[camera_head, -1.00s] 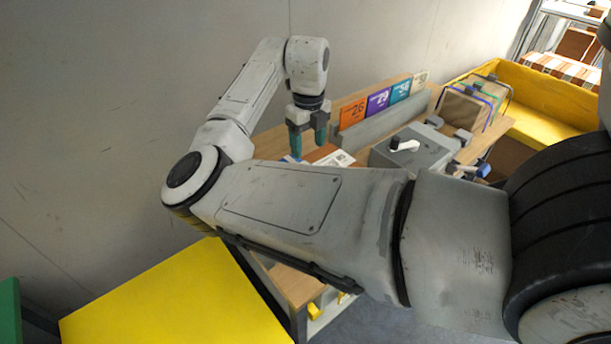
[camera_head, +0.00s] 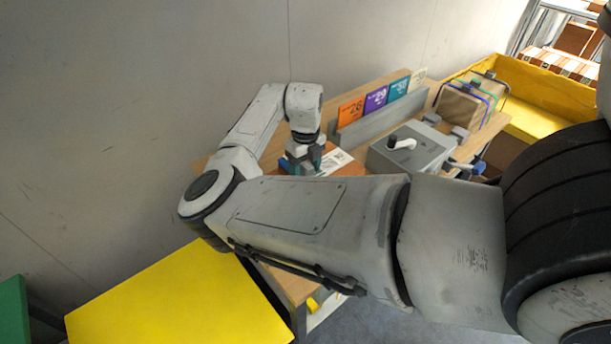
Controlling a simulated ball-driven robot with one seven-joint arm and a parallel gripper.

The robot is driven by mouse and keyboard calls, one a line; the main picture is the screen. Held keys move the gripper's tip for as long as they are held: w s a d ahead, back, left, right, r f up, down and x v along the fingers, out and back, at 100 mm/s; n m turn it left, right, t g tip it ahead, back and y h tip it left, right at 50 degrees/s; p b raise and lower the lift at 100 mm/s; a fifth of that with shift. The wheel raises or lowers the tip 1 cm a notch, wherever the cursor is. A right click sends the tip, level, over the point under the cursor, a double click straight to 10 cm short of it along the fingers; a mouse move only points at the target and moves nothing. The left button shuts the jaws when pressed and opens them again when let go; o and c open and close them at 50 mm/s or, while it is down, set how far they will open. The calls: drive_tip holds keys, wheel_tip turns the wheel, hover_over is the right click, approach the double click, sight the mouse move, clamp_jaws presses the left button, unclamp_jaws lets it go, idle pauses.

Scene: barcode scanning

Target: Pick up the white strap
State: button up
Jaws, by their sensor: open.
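I cannot clearly make out a white strap in this view. My gripper (camera_head: 303,167) is open and points down at a brown box (camera_head: 348,170) on the wooden bench. Its fingers are low at the left part of the box, and my own forearm hides the area below them. A white printed label (camera_head: 334,161) shows on the box, just right of the fingers. I cannot tell whether anything lies between the fingers.
Coloured number cards (camera_head: 376,99) line the back. Strapped brown parcels (camera_head: 464,106) and a yellow bin (camera_head: 533,92) are farther right. A yellow surface (camera_head: 180,308) lies at front left.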

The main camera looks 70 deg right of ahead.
drive_tip(key=shift+c, duration=0.5)
drive_tip(key=c, duration=1)
drive_tip(key=shift+r, duration=0.15)
